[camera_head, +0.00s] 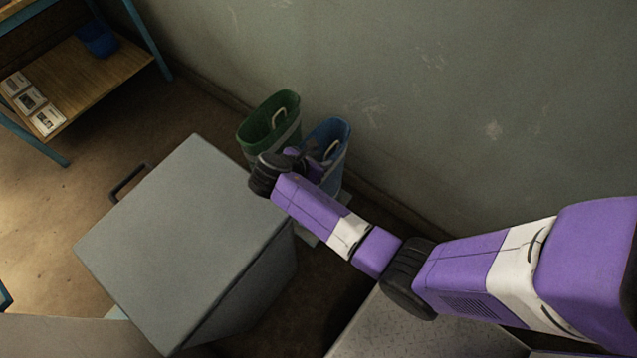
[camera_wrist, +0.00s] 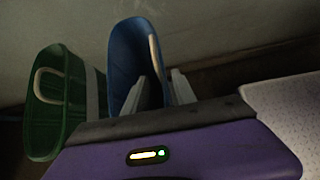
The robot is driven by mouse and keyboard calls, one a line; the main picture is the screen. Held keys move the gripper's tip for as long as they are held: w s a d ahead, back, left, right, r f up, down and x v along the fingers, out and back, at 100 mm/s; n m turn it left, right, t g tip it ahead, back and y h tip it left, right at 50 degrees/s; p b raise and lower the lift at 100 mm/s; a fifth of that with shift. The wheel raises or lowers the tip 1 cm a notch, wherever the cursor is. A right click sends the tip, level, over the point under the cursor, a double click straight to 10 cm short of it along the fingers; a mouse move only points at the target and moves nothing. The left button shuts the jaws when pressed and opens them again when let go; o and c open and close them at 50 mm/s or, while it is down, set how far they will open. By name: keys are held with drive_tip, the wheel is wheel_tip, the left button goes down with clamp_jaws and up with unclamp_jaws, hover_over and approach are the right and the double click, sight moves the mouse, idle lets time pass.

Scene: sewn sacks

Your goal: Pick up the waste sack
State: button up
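Two open-topped sacks stand side by side by the wall, a green one (camera_head: 262,128) and a blue one (camera_head: 333,130); I cannot tell which is the waste sack. Each has a pale loop handle. In the wrist view the green sack (camera_wrist: 48,100) is at the left and the blue sack (camera_wrist: 124,60) is in the middle. My gripper (camera_wrist: 161,92) is at the blue sack, its two pale fingers apart. The blue sack's handle (camera_wrist: 154,55) shows between the fingers; contact cannot be told. In the head view my arm hides the fingers and part of both sacks.
A large grey box or cabinet (camera_head: 185,240) with a dark handle stands left of my arm, close to the sacks. The wall (camera_head: 450,90) is right behind them. A wooden shelf (camera_head: 85,75) with a blue bin is at upper left. Floor is free between shelf and cabinet.

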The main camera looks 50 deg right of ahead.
sight(328, 159)
drive_tip(key=b+x, duration=0.1)
drive_tip(key=x, duration=0.6)
drive_tip(key=shift+d+f, duration=0.15)
clamp_jaws()
idle(1.2)
